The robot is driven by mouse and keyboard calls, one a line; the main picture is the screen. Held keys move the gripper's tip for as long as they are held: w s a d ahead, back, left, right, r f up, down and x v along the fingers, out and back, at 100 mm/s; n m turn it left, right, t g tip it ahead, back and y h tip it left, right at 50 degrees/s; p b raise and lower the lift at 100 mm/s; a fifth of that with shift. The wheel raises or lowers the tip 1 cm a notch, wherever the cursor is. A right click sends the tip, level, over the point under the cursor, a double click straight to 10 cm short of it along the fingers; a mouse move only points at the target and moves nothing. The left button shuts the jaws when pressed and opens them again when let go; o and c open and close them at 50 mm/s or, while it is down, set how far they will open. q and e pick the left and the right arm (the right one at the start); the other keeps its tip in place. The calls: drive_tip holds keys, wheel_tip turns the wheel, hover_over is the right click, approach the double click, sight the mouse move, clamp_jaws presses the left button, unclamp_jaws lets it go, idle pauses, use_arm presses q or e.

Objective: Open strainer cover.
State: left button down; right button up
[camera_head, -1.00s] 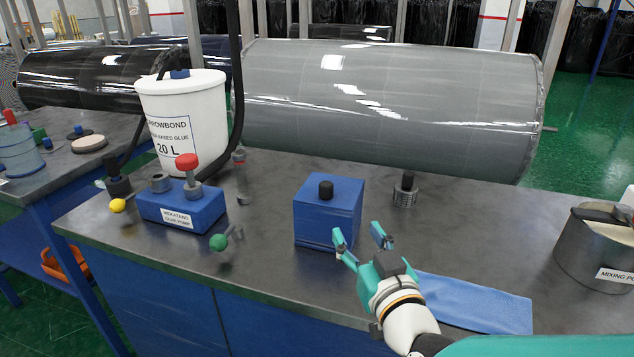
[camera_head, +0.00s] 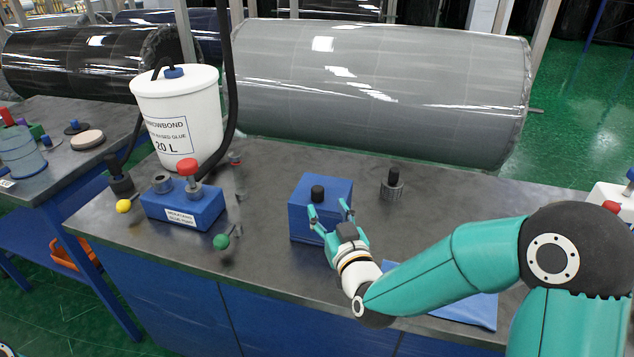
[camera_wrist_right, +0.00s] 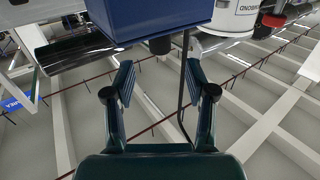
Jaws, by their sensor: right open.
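A blue box (camera_head: 320,212) with a black knob (camera_head: 318,192) on its top stands on the bench, in front of the grey roll. I take its knobbed top to be the strainer cover; no gap under it is visible. My right gripper (camera_head: 329,208) is open and empty. In the head view its fingers overlap the box's front and right side, close to the knob. In the right wrist view, which is upside down, the knob (camera_wrist_right: 160,46) sits just beyond the fingertips, between their lines, and apart from them. My left gripper is not in view.
A small metal cylinder with a black top (camera_head: 392,184) stands right of the box. A blue pump block (camera_head: 184,207), a white glue bucket (camera_head: 178,115) and a green-ended lever (camera_head: 222,241) are to the left. A blue cloth (camera_head: 470,309) lies under my arm.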

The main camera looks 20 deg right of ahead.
sight(319, 194)
drive_tip(key=w+p, duration=0.1)
drive_tip(key=w, duration=0.6)
drive_tip(key=shift+w+p, duration=0.3)
drive_tip(key=shift+p, duration=0.05)
drive_tip(key=shift+c, duration=0.4)
clamp_jaws()
